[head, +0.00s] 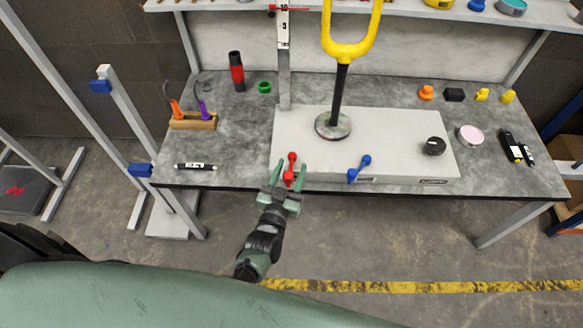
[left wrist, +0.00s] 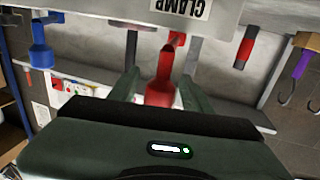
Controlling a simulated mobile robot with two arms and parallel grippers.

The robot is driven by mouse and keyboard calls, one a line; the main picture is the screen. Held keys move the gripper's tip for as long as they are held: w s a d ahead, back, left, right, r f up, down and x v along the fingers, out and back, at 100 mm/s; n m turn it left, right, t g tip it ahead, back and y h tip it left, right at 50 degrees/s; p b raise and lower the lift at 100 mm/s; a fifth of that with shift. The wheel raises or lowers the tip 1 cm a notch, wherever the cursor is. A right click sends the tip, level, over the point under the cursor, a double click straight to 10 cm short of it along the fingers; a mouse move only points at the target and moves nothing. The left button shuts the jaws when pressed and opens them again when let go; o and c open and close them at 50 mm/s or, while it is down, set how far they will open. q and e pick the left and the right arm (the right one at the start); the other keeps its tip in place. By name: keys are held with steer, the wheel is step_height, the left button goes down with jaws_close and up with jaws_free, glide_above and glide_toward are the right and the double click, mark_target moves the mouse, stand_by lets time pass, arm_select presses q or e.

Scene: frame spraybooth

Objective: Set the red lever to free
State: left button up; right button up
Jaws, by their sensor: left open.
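The red lever (head: 290,170) is on the front edge of the white box (head: 390,130) on the bench, left of the blue lever (head: 361,167). My left gripper (head: 287,172) is open at the red lever, one finger on each side of it. In the left wrist view the red lever (left wrist: 161,86) stands between the two open fingers, with a gap visible on both sides. The blue lever (left wrist: 41,48) is off to the left there. An upside-down CLAMP label (left wrist: 181,8) shows on the box. My right gripper is in neither view.
A black post with a yellow fork (head: 345,45) and an upright scale (head: 284,60) rise at the box. A black knob (head: 434,146) is at its right. A marker (head: 197,166) and a wooden tool holder (head: 194,122) lie to the left. The floor before the bench is clear.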

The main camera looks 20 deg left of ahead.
mark_target(287, 182)
arm_select(q)
steer(key=s, duration=0.7)
steer(key=shift+s, duration=0.15)
